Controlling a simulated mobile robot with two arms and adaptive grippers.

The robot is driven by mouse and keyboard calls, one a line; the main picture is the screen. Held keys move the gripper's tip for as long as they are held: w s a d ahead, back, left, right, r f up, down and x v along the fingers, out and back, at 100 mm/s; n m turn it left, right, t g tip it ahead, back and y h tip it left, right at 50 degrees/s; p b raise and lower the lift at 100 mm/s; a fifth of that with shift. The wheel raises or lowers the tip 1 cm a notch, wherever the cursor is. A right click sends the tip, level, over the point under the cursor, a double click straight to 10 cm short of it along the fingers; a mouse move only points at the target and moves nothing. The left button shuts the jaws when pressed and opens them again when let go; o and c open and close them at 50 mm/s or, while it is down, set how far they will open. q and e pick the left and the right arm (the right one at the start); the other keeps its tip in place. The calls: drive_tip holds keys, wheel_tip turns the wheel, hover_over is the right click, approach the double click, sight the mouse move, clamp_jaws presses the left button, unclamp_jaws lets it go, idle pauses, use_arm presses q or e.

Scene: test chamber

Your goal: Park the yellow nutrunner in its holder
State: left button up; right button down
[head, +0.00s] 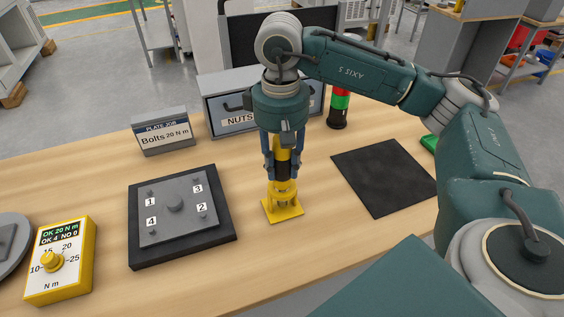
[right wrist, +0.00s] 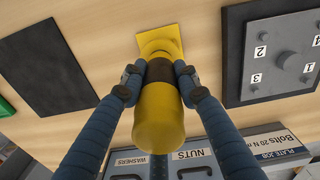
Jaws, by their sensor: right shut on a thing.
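The yellow nutrunner (right wrist: 158,122) has a black band around its body. It stands upright in the middle of the table, with its lower end at the yellow holder (head: 284,209), which has a square base plate. My right gripper (head: 282,163) is shut on the nutrunner around its black band, from above. In the right wrist view its blue fingers (right wrist: 156,78) close on both sides of the band. The holder's plate also shows beyond the nutrunner in the right wrist view (right wrist: 173,33). How deep the nutrunner sits in the holder cannot be told. My left gripper is not in view.
Left of the holder lies a plate with numbered bolts (head: 178,207) on a black base. A yellow torque dial box (head: 62,262) stands at front left. A sign (head: 163,133), a nuts cabinet (head: 216,99) and a signal light (head: 339,108) stand behind. A black mat (head: 385,174) lies right.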

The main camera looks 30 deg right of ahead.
drive_tip(key=shift+f+b, duration=0.3)
drive_tip(key=shift+b, duration=0.1)
idle(0.5)
drive_tip(key=c, duration=1.2)
unclamp_jaws()
wheel_tip(320, 180, up, 12)
drive_tip(key=shift+a+r, duration=0.1)
